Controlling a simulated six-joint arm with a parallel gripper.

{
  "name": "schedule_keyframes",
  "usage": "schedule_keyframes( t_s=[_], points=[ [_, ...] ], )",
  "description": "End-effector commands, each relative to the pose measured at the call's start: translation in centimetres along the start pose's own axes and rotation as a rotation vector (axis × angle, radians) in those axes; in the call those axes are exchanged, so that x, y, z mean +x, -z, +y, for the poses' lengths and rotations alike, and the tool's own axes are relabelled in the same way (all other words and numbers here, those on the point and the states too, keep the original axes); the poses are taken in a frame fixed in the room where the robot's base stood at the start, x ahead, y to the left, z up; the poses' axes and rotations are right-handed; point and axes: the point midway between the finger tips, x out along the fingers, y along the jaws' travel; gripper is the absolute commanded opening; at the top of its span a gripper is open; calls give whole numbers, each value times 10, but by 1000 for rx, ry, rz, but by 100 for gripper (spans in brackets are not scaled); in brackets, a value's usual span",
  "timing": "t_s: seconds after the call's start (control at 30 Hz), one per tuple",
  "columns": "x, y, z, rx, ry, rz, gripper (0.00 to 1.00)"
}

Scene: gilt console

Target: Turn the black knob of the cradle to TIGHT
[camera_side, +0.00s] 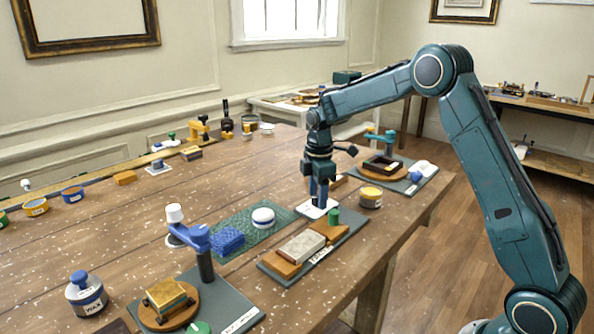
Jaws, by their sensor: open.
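The cradle (274,262) appears to be the grey board at the middle front, with tan end blocks and a pale block lying between them. A green upright cylinder (333,217) stands at its far end. My gripper (320,203) points straight down with open jaws, low over a small white plate (305,209) just behind that end. I cannot make out the black knob; it may be hidden by the fingers. Whether the fingers touch anything is too small to tell. The lettering on the cradle's label is unreadable here.
A blue-armed stand (205,262) is at front left, with a green mat (274,234) behind it. A yellow tin (371,197) stands close right of my gripper, and a round-topped station (398,181) lies beyond. Jars and tools line the back left; the left-middle tabletop is mostly clear.

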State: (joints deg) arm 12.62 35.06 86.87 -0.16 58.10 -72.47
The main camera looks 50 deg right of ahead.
Motion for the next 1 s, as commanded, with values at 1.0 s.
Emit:
schedule_keyframes(
  t_s=[1.0],
  points=[
    [0,0,0,260,0,-2,7]
  ],
)
